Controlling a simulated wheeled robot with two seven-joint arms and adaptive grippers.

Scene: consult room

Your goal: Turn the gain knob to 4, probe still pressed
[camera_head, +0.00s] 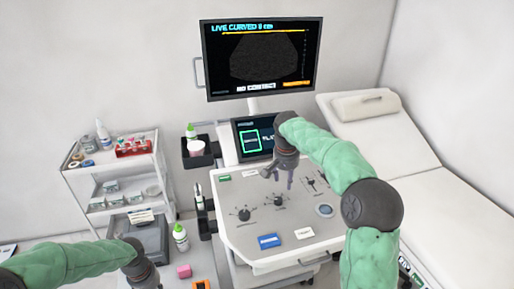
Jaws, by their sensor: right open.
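The ultrasound console panel (250,238) carries dark knobs with marks around them: a front-left knob (243,214), a middle knob (278,200) and one farther right (311,184). I cannot read which is the gain knob or its setting. My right gripper (279,179) is open and points down above the panel, near the middle knob, with nothing seen between its fingers. My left gripper (144,279) is at the bottom edge; its fingertips are cut off. I cannot make out the probe. The monitor (262,58) reads "LIVE CURVED" above a dark grey fan-shaped image.
A small touch screen (254,138) stands behind the panel. Holders with bottles (197,150) hang on its left side. A white supply cart (115,180) stands at left, an examination couch (400,145) at right. A blue block (269,240) and white card (304,233) lie on the panel's front.

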